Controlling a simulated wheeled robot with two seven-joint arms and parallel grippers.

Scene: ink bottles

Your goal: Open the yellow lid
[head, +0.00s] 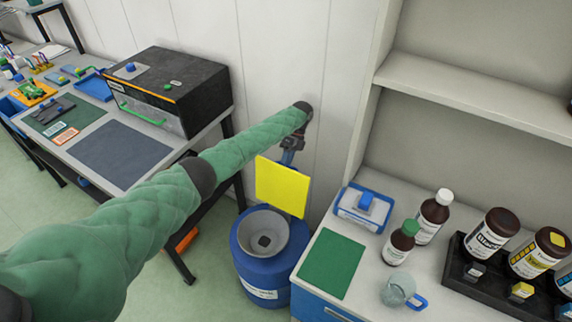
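The yellow lid (283,187) is a flat square plate standing steeply raised at the back of a blue drum (262,282). The grey funnel (279,236) in the drum's top is uncovered, with a dark hole in its middle. My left arm reaches across the view, and my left gripper (290,156) points down just behind the lid's top edge. Its fingertips are partly hidden by the lid, so I cannot tell whether they touch it or are open. My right gripper is not in view.
A white counter on the right holds a green mat (331,263), a blue-rimmed box (363,207), a glass cup (397,290) and brown bottles (433,216), some in a black rack (485,281). A workbench with a black-topped case (172,84) stands left. White wall panels are close behind the drum.

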